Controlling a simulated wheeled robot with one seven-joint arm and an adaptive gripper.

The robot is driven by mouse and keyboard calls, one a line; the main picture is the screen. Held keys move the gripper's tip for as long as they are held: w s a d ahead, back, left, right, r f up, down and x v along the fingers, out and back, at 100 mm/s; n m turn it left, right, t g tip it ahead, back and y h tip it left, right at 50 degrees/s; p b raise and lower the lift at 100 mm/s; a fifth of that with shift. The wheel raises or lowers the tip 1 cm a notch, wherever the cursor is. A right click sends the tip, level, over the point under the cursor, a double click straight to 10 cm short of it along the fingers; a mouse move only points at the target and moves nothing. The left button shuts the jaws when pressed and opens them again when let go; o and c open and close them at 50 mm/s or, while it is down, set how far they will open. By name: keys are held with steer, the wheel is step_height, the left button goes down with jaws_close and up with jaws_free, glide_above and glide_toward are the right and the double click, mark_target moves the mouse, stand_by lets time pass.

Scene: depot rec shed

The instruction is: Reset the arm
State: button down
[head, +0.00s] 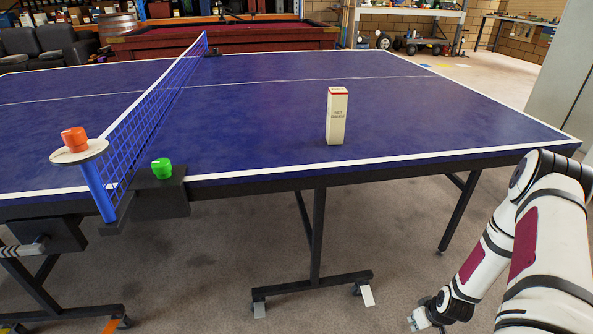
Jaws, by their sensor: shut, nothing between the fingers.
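My arm (525,245), white with dark joints and dark red patches, fills the lower right of the head view. It bends at a joint near the right edge of the table and slopes down and left beside the table, over the carpet. Its lower end reaches the bottom edge of the picture. My gripper's fingers do not show there. The arm appears apart from the table and from everything on it.
A blue table-tennis table (250,150) with a net (150,115) stands ahead. An upright white box (337,116) stands on it. A green-capped item (162,168) and an orange item (74,139) are by the net post. Carpet (400,240) is open in front.

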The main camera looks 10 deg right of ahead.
steer(key=w+a+r+g+h, duration=0.1)
steer(key=w+a+r, duration=0.1)
steer(key=r, duration=1.2)
steer(key=w+a+r+g, duration=0.1)
steer(key=w+a+r, duration=0.15)
steer(key=r, duration=1.25)
steer(key=s+a+r, duration=0.6)
steer(key=s+r, duration=0.1)
steer(key=r, duration=0.3)
steer(key=s+a+r, duration=0.6)
steer(key=a+r, duration=0.1)
steer(key=r, duration=0.4)
steer(key=s+a+r+m+g+y, duration=0.1)
steer(key=s+a+r, duration=0.15)
steer(key=s, duration=0.55)
steer(key=s+a+r, duration=0.2)
steer(key=s+a, duration=0.2)
steer(key=s, duration=0.5)
step_height(320, 180, up, 30)
steer(key=d+t+p, duration=0.1)
steer(key=t+p, duration=0.2)
steer(key=p, duration=2.5)
steer(key=shift+w+t, duration=0.15)
steer(key=shift+t, duration=0.25)
steer(key=shift+a+f, duration=0.1)
steer(key=shift+a, duration=0.05)
